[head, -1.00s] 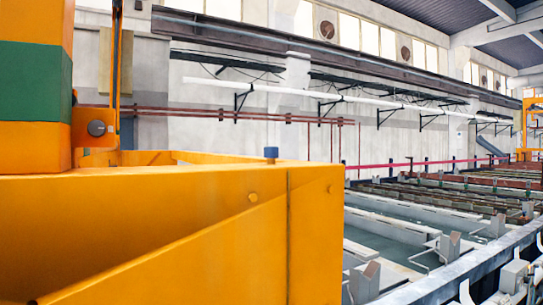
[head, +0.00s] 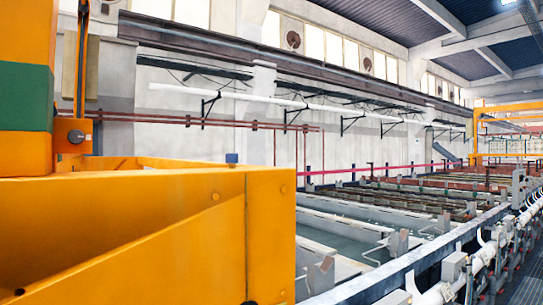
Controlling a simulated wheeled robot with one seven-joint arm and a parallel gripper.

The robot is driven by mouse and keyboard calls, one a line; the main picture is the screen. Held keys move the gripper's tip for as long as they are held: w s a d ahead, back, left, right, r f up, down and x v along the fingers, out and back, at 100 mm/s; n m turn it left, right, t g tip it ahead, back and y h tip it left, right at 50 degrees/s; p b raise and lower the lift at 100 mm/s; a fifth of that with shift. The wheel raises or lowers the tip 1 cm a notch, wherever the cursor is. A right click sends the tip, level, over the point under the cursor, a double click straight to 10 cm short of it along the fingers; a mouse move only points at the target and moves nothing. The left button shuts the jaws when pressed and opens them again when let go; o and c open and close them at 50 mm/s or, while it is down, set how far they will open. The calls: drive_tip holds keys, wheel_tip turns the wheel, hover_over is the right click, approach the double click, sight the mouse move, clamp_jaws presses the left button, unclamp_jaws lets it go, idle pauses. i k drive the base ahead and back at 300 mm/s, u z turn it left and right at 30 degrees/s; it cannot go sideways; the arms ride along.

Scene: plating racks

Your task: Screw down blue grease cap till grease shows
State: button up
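The blue grease cap (head: 232,158) is small and stands upright on the top edge of a large orange steel frame (head: 190,230), near the frame's right end. No grease shows around it at this distance. My gripper and arm are not in view.
The orange frame, with an orange and green post (head: 25,95) rising from it, fills the left foreground. A row of plating tanks (head: 370,228) runs off to the right, with a rail and white fittings (head: 455,268) along it. A grated walkway (head: 520,275) lies at the far right.

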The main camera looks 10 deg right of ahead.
sight(233, 158)
drive_tip(key=z, duration=1.3)
drive_tip(key=i, duration=1.05)
drive_tip(key=u, duration=2.15)
